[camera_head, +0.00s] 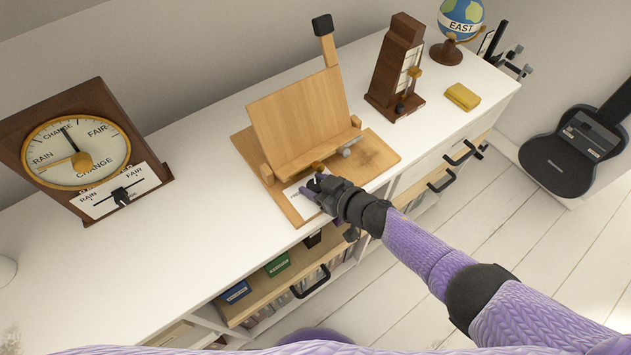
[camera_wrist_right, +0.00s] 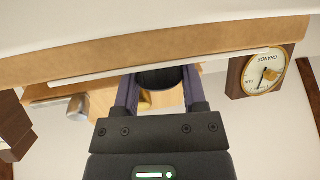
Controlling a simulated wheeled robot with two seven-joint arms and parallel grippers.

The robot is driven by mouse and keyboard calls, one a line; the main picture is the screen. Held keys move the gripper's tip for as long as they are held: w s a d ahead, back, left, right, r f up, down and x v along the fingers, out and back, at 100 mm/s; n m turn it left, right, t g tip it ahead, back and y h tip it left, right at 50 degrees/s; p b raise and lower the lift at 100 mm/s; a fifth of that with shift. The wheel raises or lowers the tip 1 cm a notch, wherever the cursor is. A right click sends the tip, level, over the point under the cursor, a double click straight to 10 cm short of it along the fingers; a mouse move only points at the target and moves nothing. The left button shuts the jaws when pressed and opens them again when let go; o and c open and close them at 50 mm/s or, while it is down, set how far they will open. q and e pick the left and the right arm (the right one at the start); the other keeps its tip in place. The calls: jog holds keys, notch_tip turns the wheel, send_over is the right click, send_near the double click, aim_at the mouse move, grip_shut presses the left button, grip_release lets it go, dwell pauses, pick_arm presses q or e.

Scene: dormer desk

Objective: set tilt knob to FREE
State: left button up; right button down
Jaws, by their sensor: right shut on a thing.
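A wooden tilting stand (camera_head: 297,122) is on the white desk, its board leaning back above a flat base. My right gripper (camera_head: 314,185) is at the base's front edge, over a white label card (camera_head: 292,194) whose lettering I cannot read. In the right wrist view its fingers (camera_wrist_right: 161,95) are shut on a dark round knob (camera_wrist_right: 160,78), seemingly the tilt knob. The gripper hides most of this knob in the head view, so its setting is not readable. A brass knob (camera_head: 318,167) and a grey knob (camera_head: 347,152) are close by. My left gripper is not in view.
A barometer (camera_head: 91,105) stands at left, also in the wrist view (camera_wrist_right: 262,72). A metronome-like wooden case (camera_head: 388,75), yellow block (camera_head: 462,97) and globe (camera_head: 460,20) stand at right. An open drawer (camera_head: 270,292) is below the desk's front edge.

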jog(key=n+g+y+b, duration=0.1)
jog(key=n+g+y, duration=0.1)
jog(key=shift+w+d+f+n+g+b, duration=0.1)
jog(key=shift+w+f+n+g+b, duration=0.1)
jog(key=shift+n+g+b, duration=0.2)
jog(key=n+g+y+b, duration=0.1)
jog(key=n+g+b, duration=0.2)
jog(key=b, duration=0.1)
jog(key=shift+s+g, duration=0.1)
jog(key=shift+g, duration=0.2)
jog(key=shift+n+g+y+b, duration=0.3)
jog(key=shift+n+g+b, duration=0.3)
jog(key=shift+n, duration=0.1)
jog(key=shift+r, duration=0.15)
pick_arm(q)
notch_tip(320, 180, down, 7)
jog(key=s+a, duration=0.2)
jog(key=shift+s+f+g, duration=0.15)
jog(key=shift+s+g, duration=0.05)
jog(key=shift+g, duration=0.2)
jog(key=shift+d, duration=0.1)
